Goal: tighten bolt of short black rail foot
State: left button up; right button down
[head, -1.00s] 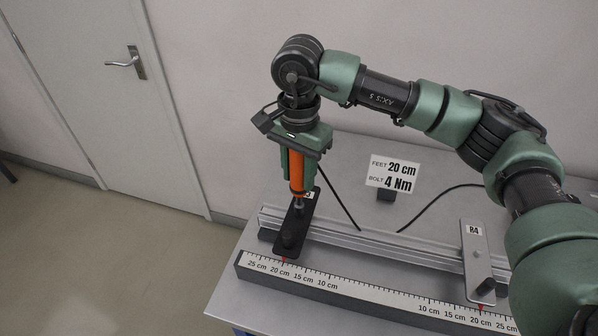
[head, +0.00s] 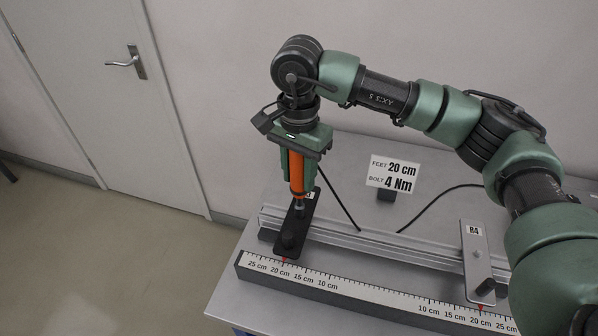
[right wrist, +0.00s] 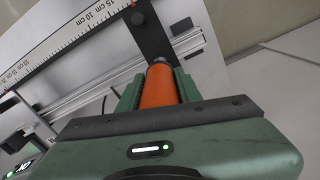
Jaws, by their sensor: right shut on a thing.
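My right gripper (head: 297,165) is shut on an orange driver (head: 297,180), which stands upright with its tip down on the black rail foot (head: 288,244). In the right wrist view the orange driver (right wrist: 159,86) sits between the green fingers, and its tip meets the black foot (right wrist: 152,38). The bolt itself is hidden under the driver tip. The black foot lies across the left end of the metal rail (head: 370,242), beside a red mark at 20 cm on the ruler (head: 350,292). My left gripper is not in view.
A grey foot labelled B4 (head: 474,245) crosses the rail's right part near another red mark. A sign (head: 394,174) behind the rail reads feet 20 cm, bolt 4 Nm. A black cable (head: 432,213) lies on the table (head: 232,300). A door stands at left.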

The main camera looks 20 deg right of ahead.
aim_at(299, 156)
jog(key=shift+w+r+p, duration=0.1)
jog(key=shift+r+p, duration=0.2)
jog(key=shift+r, duration=0.5)
jog(key=shift+r+p, duration=0.7)
jog(key=shift+r, duration=0.9)
jog(key=shift+d, duration=0.1)
